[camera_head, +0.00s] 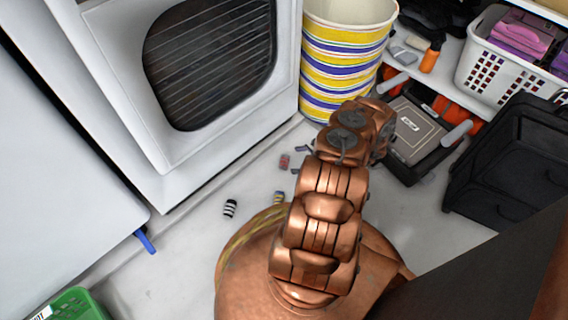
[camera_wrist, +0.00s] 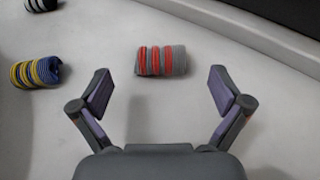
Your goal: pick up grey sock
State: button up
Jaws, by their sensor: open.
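A rolled grey sock with red stripes (camera_wrist: 178,60) lies on the pale floor in the wrist view, ahead of my gripper (camera_wrist: 160,82). The two purple-padded fingers are spread wide, and the sock sits centred just beyond their tips with nothing held. In the head view the sock is a small reddish-grey roll (camera_head: 284,161) on the floor in front of the white appliance. My gripper (camera_head: 300,160) is mostly hidden behind my copper arm there; only small purple finger parts show beside the sock.
A yellow-and-blue striped sock (camera_wrist: 36,73) and a black-and-white sock (camera_head: 230,208) lie to the left. A white appliance (camera_head: 110,60), a striped bucket (camera_head: 340,60), a grey case (camera_head: 415,130) and a black suitcase (camera_head: 510,160) surround the floor.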

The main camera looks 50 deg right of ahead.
aim_at(286, 161)
jog(key=shift+b+x, duration=1.15)
jog(key=shift+x, duration=1.05)
jog(key=c, duration=1)
